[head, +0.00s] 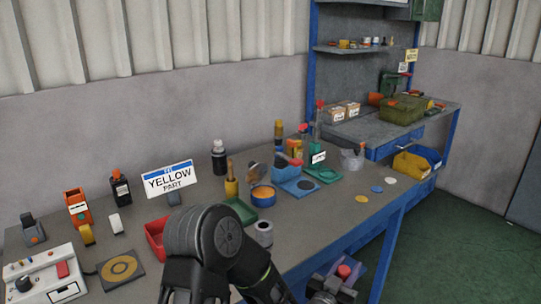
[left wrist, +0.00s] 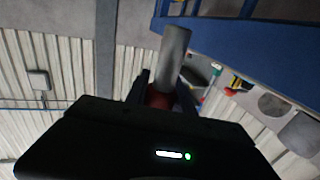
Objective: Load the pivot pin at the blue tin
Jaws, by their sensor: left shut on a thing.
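My left gripper (head: 341,275) is in front of the bench's front edge, at the bottom of the head view. In the left wrist view my left gripper (left wrist: 163,94) is shut on a grey cylindrical pin (left wrist: 173,52) with a red part (left wrist: 158,97) between the fingers. I take this to be the pivot pin; its far end points away from the gripper. The blue tin (head: 263,200), round with an orange inside, stands on the bench, up and left of the gripper and apart from it. My right gripper is not in view.
A grey can (head: 264,233) stands near the front edge. A green tray (head: 240,210), a blue fixture (head: 288,168) and a red bin (head: 157,240) are around the tin. Loose discs (head: 362,199) lie to the right.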

